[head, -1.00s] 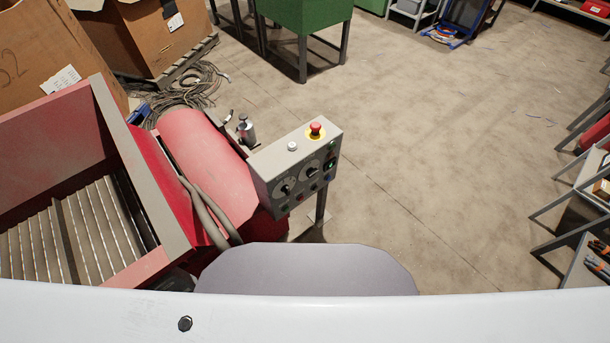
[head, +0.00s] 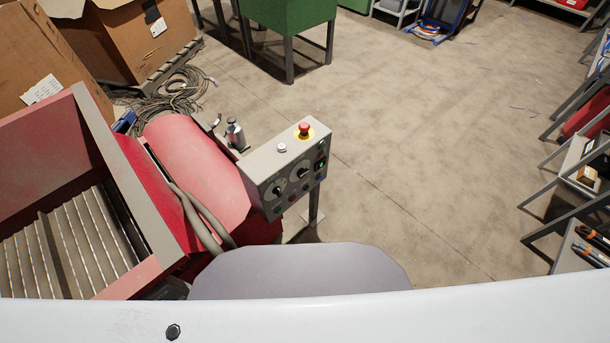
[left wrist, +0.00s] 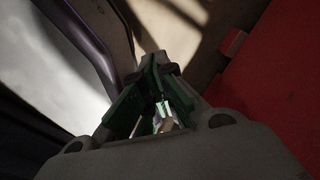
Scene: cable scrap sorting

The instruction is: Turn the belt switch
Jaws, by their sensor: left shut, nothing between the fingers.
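The grey control box (head: 292,170) stands on a post beside the red machine in the head view. Its front panel carries two black rotary knobs with round dials, a left knob (head: 278,190) and a right knob (head: 303,172), plus several small buttons. Which knob is the belt switch I cannot tell. A red mushroom button (head: 304,128) on a yellow ring and a white button (head: 282,147) sit on top. My left gripper (left wrist: 162,112) shows only in the left wrist view, shut and empty, with a red surface to its right. My right gripper is not in view.
The red machine (head: 190,160) with its slatted conveyor (head: 70,245) fills the left. Hoses (head: 202,218) run beside the box. Cardboard boxes and a cable heap (head: 175,95) lie behind. Shelves (head: 585,160) stand at right. The floor (head: 420,150) between is clear.

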